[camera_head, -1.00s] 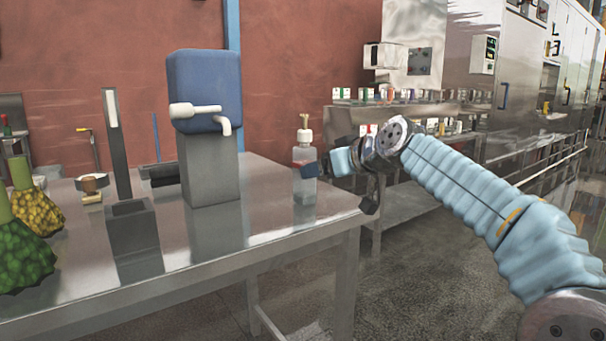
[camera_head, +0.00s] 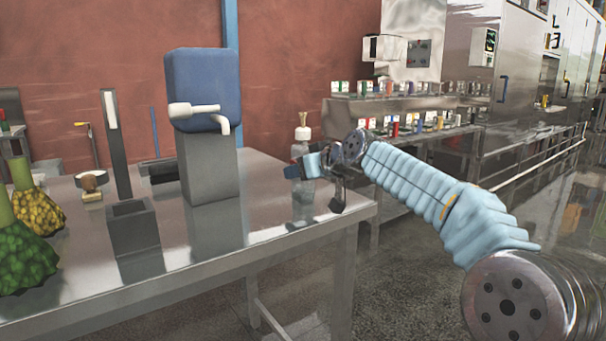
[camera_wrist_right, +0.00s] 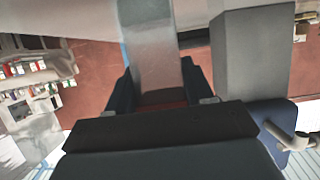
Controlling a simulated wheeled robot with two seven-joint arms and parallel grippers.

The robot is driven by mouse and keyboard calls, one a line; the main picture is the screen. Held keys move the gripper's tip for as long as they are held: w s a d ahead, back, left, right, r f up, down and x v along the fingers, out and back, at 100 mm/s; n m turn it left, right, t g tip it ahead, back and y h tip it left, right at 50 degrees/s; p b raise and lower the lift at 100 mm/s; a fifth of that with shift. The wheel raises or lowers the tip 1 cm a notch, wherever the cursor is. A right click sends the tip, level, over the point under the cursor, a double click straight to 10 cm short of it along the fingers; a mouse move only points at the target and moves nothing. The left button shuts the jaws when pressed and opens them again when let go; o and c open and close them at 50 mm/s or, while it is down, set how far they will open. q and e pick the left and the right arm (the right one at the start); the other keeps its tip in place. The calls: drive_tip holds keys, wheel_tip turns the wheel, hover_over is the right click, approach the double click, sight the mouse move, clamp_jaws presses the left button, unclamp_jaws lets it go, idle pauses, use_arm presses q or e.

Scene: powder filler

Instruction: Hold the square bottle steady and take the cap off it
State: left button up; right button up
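The clear square bottle (camera_head: 299,151) stands upright near the right end of the metal table (camera_head: 275,226). Its white cap (camera_head: 303,133) is on top, with a thin tan tip above it. My right gripper (camera_head: 297,171) is at the bottle's body, below the cap, and its dark and light blue parts cover the middle of the bottle. In the right wrist view its two dark fingers (camera_wrist_right: 160,92) stand on either side of a pale grey, see-through shape that looks like the bottle. Whether they press on it I cannot tell. My left gripper is not in view.
A blue-topped grey dispenser (camera_head: 208,140) with a white spout stands left of the bottle. A dark open-topped post (camera_head: 134,228) and a small stamp-like object (camera_head: 92,183) are farther left. Green and yellow flasks (camera_head: 25,262) stand at the left edge. The table front is clear.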

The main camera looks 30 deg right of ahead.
drive_tip(key=c, duration=0.5)
drive_tip(key=shift+r, duration=0.55)
drive_tip(key=s+r, duration=0.1)
drive_tip(key=r, duration=0.1)
drive_tip(key=s+r, duration=0.2)
drive_tip(key=r, duration=0.1)
drive_tip(key=s+r+p, duration=0.1)
drive_tip(key=r, duration=0.1)
drive_tip(key=shift+s+a+r, duration=0.15)
drive_tip(key=b, duration=0.1)
approach(305, 139)
drive_tip(key=s+a+r, duration=0.1)
drive_tip(key=s+r, duration=0.1)
drive_tip(key=s, duration=0.1)
drive_tip(key=shift+s+a+f, duration=0.1)
